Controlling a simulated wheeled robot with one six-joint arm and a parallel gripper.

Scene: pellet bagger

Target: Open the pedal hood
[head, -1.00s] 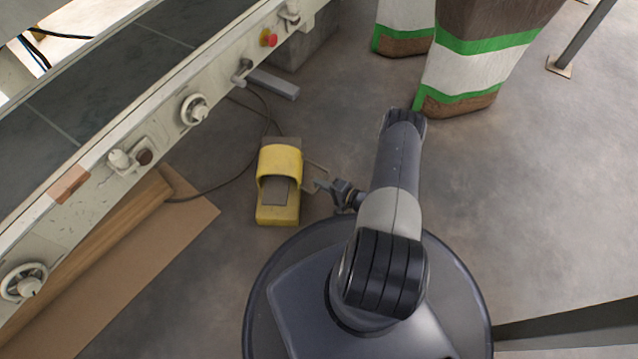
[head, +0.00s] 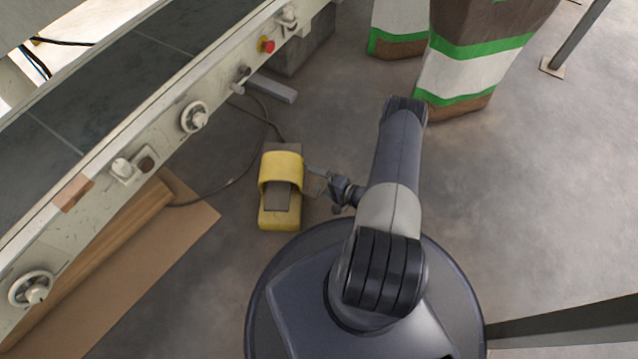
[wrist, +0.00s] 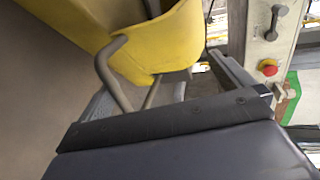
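The yellow foot pedal stands on the floor, with its rounded hood (head: 281,165) over a grey tread (head: 278,197). The hood looks lowered over the far part of the pedal. A thin grey loop handle sticks out from the hood's right side; it shows clearly in the wrist view (wrist: 112,75). My gripper (head: 318,180) is at this loop, just right of the hood. In the wrist view its fingers look apart, with the loop's bars between them. Whether they touch the loop I cannot tell, as my dark gripper body hides part of it.
A conveyor frame (head: 155,120) with knobs and a red button (head: 267,46) runs along the left. A cardboard sheet (head: 150,250) lies below it. A cable (head: 225,186) crosses the floor to the pedal.

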